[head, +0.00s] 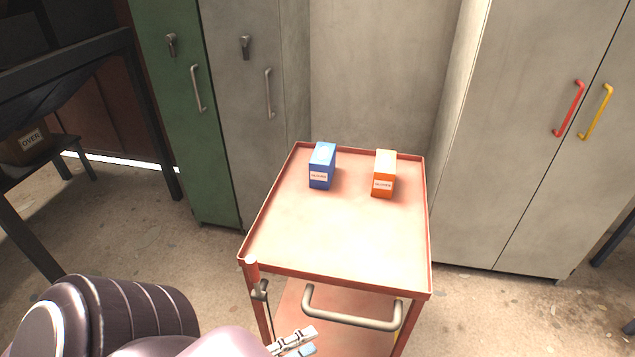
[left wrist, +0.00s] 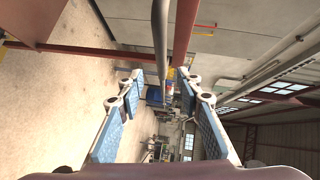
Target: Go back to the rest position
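My left gripper (head: 293,342) shows at the bottom of the head view, beside the cart's front handle and partly cut off by the picture edge. In the left wrist view my left gripper (left wrist: 158,95) has its two blue-padded fingers spread apart with nothing between them. My left arm (head: 130,320) comes in from the lower left. My right gripper does not show in either view.
A red-framed cart (head: 335,235) stands ahead, with a blue box (head: 322,165) and an orange box (head: 384,174) on its top. Its handle (head: 352,308) faces me. Green (head: 185,110) and grey lockers (head: 530,140) stand behind. A dark rack (head: 70,70) is at left.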

